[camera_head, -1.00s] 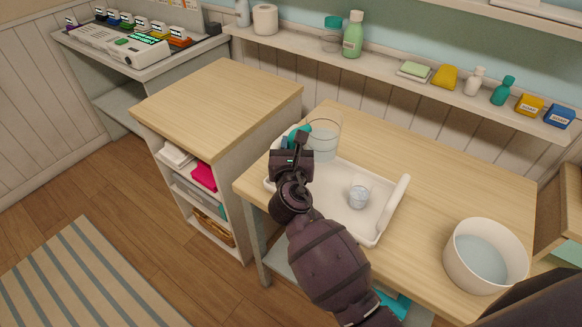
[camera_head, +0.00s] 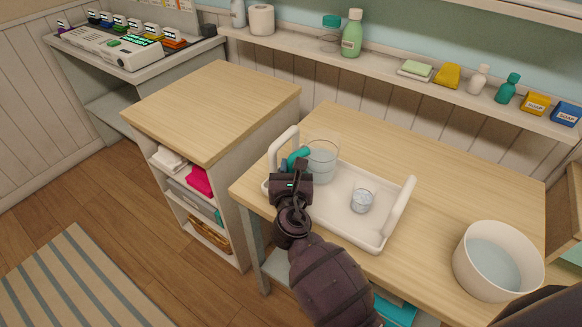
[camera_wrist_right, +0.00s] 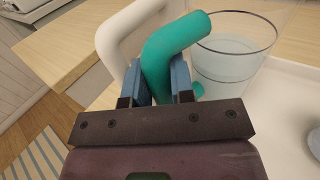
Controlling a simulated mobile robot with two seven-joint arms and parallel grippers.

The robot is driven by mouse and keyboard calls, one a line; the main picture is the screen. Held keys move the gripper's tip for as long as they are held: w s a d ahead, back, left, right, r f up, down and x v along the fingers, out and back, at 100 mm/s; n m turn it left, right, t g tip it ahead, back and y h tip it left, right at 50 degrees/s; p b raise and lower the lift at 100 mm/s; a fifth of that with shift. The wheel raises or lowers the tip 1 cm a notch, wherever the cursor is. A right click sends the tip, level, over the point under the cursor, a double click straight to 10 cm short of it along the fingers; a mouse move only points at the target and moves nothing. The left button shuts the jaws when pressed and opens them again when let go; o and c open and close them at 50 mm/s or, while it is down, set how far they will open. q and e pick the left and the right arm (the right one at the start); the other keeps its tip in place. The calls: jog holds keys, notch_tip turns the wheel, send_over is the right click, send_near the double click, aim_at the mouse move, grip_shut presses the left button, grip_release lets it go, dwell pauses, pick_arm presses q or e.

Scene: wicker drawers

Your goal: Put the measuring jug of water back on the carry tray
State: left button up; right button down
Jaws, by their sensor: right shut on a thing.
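The measuring jug (camera_head: 322,163) is clear, with a teal handle and water in it. It is upright at the left end of the white carry tray (camera_head: 335,217), beside the tray's left handle. I cannot tell whether its base touches the tray floor. My right gripper (camera_head: 294,168) is shut on the teal handle. In the right wrist view, the blue fingers (camera_wrist_right: 160,85) pinch the handle (camera_wrist_right: 172,50), and the jug's clear wall (camera_wrist_right: 228,62) is just beyond. My left gripper is not in view.
A small glass of water (camera_head: 361,201) stands on the tray's right part. A white basin of water (camera_head: 497,262) stands at the table's right. The wooden table top (camera_head: 440,190) is clear behind the tray. A shelf with bottles and soaps runs along the wall.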

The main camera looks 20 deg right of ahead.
jog(key=shift+f, duration=0.1)
jog(key=c, duration=1)
grip_release()
jog(key=shift+s, duration=0.1)
jog(key=v, duration=1.2)
jog(key=shift+p, duration=0.3)
jog(key=shift+a, duration=0.1)
